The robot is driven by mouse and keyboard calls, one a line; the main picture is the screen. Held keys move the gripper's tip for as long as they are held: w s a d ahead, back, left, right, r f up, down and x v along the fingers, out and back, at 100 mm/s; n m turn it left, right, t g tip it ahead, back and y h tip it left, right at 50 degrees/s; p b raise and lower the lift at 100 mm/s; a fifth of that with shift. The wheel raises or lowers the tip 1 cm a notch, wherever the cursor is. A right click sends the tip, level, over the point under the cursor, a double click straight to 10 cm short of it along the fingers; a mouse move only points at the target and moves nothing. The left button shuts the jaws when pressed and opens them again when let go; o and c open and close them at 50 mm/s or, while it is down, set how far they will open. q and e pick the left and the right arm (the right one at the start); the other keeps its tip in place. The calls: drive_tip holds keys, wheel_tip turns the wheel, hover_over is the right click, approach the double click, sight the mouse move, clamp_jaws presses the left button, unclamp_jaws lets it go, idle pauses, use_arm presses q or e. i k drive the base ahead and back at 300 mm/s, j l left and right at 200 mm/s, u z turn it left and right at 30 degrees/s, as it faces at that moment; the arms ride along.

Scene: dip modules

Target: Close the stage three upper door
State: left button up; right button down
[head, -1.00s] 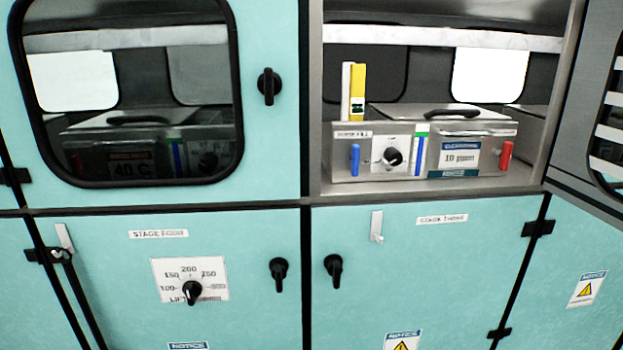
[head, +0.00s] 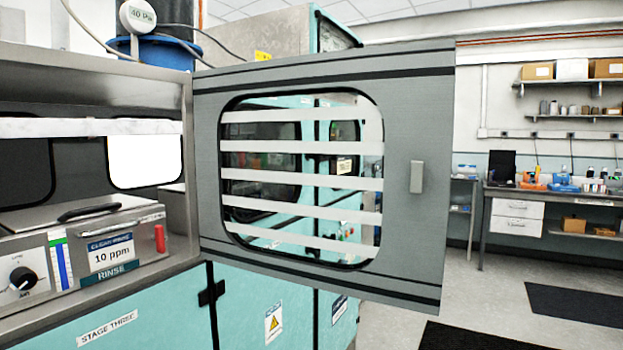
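The stage three upper door (head: 418,110) stands wide open, swung out to the right of its compartment. Its inner side faces me, grey with a black-edged window crossed by pale bars. A small grey latch block (head: 416,177) sits near its free edge. The open upper compartment (head: 188,215) at the left holds a metal rinse unit (head: 130,220) labelled 10 ppm. The stage three label (head: 107,328) is on the teal lower panel below. Neither gripper shows in the head view.
Dark mats (head: 575,305) lie on the floor at the right. A workbench (head: 550,196) with drawers stands by the far wall, with shelves above. Floor between the door and the bench is clear. A blue drum (head: 160,52) and a gauge sit on top of the cabinet.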

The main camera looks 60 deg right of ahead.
sight(410, 88)
drive_tip(key=l+u, duration=0.1)
drive_tip(key=l, duration=0.8)
drive_tip(key=k+l+u, duration=0.15)
drive_tip(key=l, duration=0.3)
drive_tip(key=l+u, duration=0.1)
drive_tip(key=l, duration=0.35)
drive_tip(key=k+l, duration=0.1)
drive_tip(key=l, duration=0.3)
drive_tip(key=k+l+u, duration=0.15)
drive_tip(key=l, duration=0.3)
drive_tip(key=l+u, duration=0.1)
drive_tip(key=l, duration=0.35)
drive_tip(key=k+l, duration=0.15)
drive_tip(key=l, duration=0.25)
drive_tip(key=u, duration=0.05)
